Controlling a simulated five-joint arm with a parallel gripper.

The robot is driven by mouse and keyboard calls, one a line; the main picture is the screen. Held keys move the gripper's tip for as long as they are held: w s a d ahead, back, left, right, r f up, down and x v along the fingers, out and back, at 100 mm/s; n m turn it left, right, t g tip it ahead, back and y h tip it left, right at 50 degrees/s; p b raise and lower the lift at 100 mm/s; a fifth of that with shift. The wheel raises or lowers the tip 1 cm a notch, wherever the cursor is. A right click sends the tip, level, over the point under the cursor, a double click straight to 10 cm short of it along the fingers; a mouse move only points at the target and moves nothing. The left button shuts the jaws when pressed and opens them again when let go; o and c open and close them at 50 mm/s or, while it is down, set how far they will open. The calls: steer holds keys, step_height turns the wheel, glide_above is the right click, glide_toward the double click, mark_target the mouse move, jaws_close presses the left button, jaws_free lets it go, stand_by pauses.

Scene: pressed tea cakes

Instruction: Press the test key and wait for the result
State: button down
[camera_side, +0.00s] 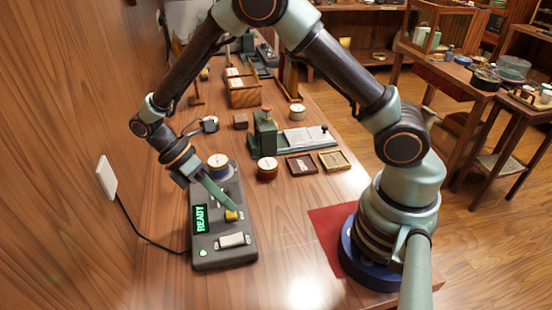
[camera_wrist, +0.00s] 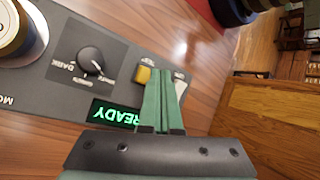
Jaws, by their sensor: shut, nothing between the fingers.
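A dark grey tester (camera_side: 225,256) lies on the bench, and its green display (camera_side: 199,218) reads READY. A yellow key (camera_side: 231,215) and a wide white key (camera_side: 232,240) are on its face; their labels are too small to read. My gripper (camera_side: 234,207) is shut and empty, its tips close over the yellow key in the side view. In the wrist view the fingertips (camera_wrist: 165,72) are just beside the yellow key (camera_wrist: 143,75) and partly hide the white key (camera_wrist: 180,76). I cannot tell whether the tips touch a key. A dark knob (camera_wrist: 91,60) is also on the panel.
A round tin (camera_side: 218,163) sits at the tester's far end. A green press (camera_side: 265,135), a red-brown tin (camera_side: 267,168) and two small trays (camera_side: 302,165) stand beyond. A wall is close on the left. The bench right of the tester is clear up to a red mat (camera_side: 327,222).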

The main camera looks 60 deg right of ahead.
mark_target(228, 213)
stand_by(0.4)
steer(key=shift+d+f, duration=0.1)
steer(key=shift+f, duration=0.35)
steer(key=shift+f, duration=0.45)
stand_by(0.6)
steer(key=shift+r, duration=0.95)
steer(key=shift+r, duration=2.5)
